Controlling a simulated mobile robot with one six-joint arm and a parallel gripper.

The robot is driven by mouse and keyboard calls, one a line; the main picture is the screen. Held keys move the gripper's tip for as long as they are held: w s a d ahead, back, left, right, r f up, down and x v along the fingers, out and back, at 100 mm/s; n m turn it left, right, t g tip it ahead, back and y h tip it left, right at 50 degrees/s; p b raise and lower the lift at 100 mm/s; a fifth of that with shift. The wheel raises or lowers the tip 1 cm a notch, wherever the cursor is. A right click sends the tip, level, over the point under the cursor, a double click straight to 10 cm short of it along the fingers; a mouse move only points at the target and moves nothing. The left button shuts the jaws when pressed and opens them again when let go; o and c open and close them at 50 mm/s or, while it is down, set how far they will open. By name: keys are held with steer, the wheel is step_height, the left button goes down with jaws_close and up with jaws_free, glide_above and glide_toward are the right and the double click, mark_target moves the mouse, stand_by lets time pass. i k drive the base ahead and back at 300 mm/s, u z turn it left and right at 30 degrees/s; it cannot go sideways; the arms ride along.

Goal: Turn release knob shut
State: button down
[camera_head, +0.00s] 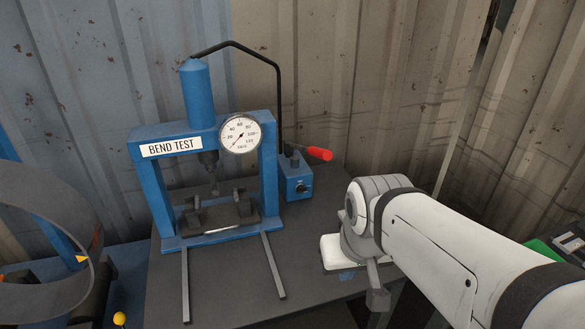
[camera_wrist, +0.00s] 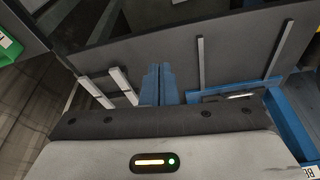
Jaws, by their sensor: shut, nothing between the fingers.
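The release knob (camera_head: 302,187) is a small dark knob on the front of the blue pump box (camera_head: 297,172), which stands right of the blue press in the head view. Its exact turn angle is too small to tell. My gripper shows in the wrist view as two blue fingers (camera_wrist: 158,85) held together, with nothing between them. They are over the dark bench top, apart from the knob. In the head view the gripper is mostly hidden by my arm, to the right of and nearer than the pump box. The knob cannot be made out in the wrist view.
The blue bend-test press (camera_head: 268,185) with a dial gauge (camera_head: 240,134) stands on the dark bench (camera_head: 230,280). A red-ended lever (camera_head: 320,153) sticks out right above the pump box. A black hose (camera_head: 262,55) arches behind. Bare bench lies in front of the pump box.

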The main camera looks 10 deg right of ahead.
mark_target(301, 189)
steer(key=z, duration=0.05)
steer(key=k, duration=1.3)
steer(key=u, duration=0.4)
steer(key=i, duration=0.65)
steer(key=u, duration=0.5)
steer(key=i, duration=0.95)
steer(key=z, duration=0.45)
